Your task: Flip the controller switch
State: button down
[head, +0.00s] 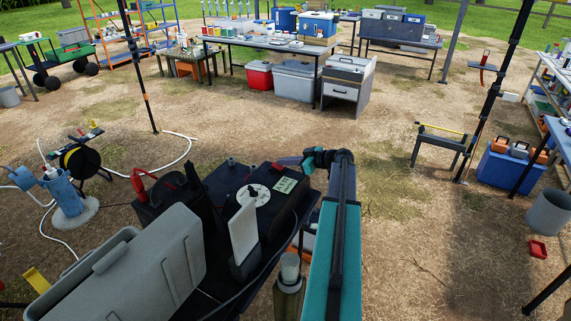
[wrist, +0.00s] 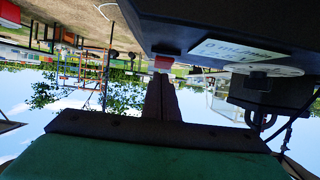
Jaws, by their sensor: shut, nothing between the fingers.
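The controller is a black box (head: 262,205) with a white round dial and a pale green label on top, in the lower middle of the head view. Its switch is a small red piece (head: 279,168) at the box's far edge. In the wrist view the box's dark underside or side (wrist: 215,25) fills the top right, upside down, and the red switch (wrist: 163,62) shows at its edge. My gripper (wrist: 161,78) is shut and empty, its fingertips just short of the red switch in the picture. Whether they touch it I cannot tell. In the head view the fingertips are not clearly visible.
A grey case (head: 120,270) stands left of the controller. A hose reel (head: 80,158) and a blue pump unit (head: 68,190) stand further left. A dark post (head: 495,90) rises at the right. Tables and coolers (head: 296,80) stand at the back, with open ground between.

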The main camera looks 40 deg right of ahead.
jog(key=shift+r, duration=0.3)
jog(key=shift+r, duration=0.1)
jog(key=shift+s+r+b, duration=0.15)
jog(key=shift+r+b, duration=0.2)
jog(key=shift+r, duration=0.4)
jog(key=shift+s+r, duration=0.2)
jog(key=shift+r, duration=0.75)
jog(key=s+d+b, duration=0.3)
jog(key=s, duration=0.6)
jog(key=shift+s+r, duration=0.35)
jog(key=shift+r, duration=0.05)
jog(key=shift+r, duration=0.15)
